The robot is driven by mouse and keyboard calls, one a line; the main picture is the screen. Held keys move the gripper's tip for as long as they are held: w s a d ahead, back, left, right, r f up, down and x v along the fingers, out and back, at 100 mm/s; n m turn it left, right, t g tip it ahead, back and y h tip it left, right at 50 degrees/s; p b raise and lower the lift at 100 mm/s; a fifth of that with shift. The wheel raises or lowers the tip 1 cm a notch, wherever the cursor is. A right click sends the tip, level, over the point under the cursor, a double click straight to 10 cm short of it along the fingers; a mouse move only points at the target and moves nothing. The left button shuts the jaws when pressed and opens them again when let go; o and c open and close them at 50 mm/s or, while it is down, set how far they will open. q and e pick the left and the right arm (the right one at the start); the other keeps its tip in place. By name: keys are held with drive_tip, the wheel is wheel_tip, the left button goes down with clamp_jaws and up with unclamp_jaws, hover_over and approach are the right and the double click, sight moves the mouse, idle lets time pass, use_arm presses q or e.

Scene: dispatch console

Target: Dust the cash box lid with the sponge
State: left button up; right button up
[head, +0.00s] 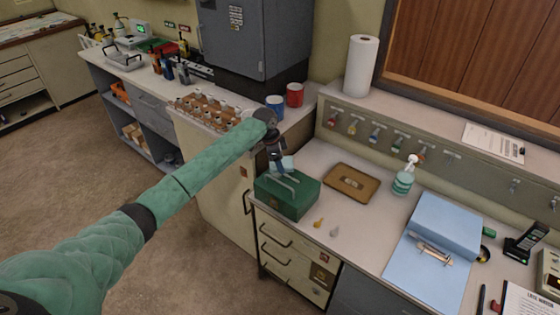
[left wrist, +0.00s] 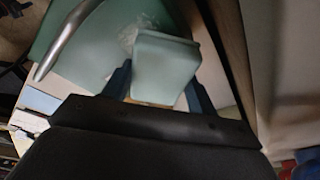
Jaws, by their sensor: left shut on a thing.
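The green cash box (head: 285,200) stands on the counter, lid closed, with a silver handle on top. In the left wrist view its lid (left wrist: 98,52) and the curved handle (left wrist: 68,38) fill the upper left. My left gripper (head: 279,160) is over the back part of the lid, shut on the pale blue-green sponge (left wrist: 165,68). The sponge is between the two dark fingers, and whether it touches the lid I cannot tell. A pale, dusty-looking patch (left wrist: 128,36) shows on the lid beside the sponge. My right gripper is not in view.
A brown tray (head: 368,197) lies right of the box, with a spray bottle (head: 404,178) and a blue binder (head: 443,228) beyond. Blue (head: 275,104) and red (head: 295,94) mugs stand behind. Two small tags lie in front of the tray.

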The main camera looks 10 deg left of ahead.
use_arm(q)
drive_tip(key=shift+f, duration=0.45)
